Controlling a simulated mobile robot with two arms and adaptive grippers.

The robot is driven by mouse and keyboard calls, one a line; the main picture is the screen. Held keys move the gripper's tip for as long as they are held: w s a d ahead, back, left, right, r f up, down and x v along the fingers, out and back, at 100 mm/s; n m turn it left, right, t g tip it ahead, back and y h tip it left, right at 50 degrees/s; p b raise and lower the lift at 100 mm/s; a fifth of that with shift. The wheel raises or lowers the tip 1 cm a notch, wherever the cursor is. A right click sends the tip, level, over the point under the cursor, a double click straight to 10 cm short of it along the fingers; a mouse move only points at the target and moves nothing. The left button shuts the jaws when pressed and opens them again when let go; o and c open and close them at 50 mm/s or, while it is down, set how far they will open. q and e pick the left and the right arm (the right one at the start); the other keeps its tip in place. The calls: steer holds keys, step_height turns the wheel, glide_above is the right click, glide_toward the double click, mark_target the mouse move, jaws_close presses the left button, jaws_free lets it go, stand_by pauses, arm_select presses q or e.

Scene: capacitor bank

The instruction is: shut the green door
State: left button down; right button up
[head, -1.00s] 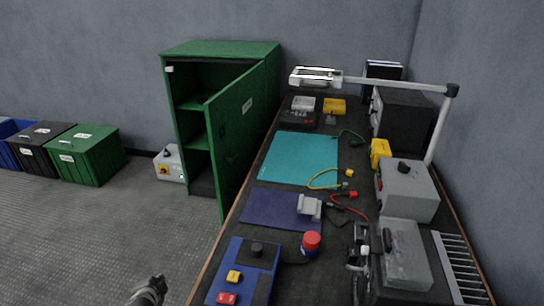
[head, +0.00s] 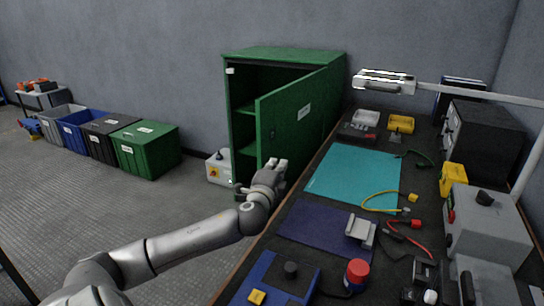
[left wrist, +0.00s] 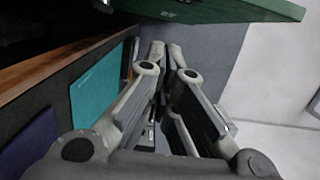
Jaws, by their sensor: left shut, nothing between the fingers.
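The green door (head: 300,113) is the front panel of a green cabinet (head: 283,54) and stands ajar, swung out toward the bench, with a white label on it. The dark inside and a green shelf show to its left. My left gripper (head: 279,165) is shut and empty, just below and in front of the door's lower part. I cannot tell whether it touches the door. In the left wrist view the gripper's fingers (left wrist: 166,52) point away, and a green panel (left wrist: 230,10), probably the door, crosses the top. My right gripper is not in view.
A long bench right of the door carries a teal mat (head: 355,174), a purple mat (head: 318,222), grey instruments (head: 485,225) and a lamp arm. Bins (head: 147,150) line the wall. The floor left is open.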

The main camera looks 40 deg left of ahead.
mark_target(270, 154)
arm_select(q)
steer(key=w+a, duration=0.1)
steer(key=a, duration=0.1)
steer(key=w+a, duration=0.1)
steer(key=a, duration=0.1)
steer(key=w+a+b, duration=0.1)
steer(key=a, duration=0.1)
steer(key=shift+w+a, duration=0.2)
steer(key=shift+w, duration=0.2)
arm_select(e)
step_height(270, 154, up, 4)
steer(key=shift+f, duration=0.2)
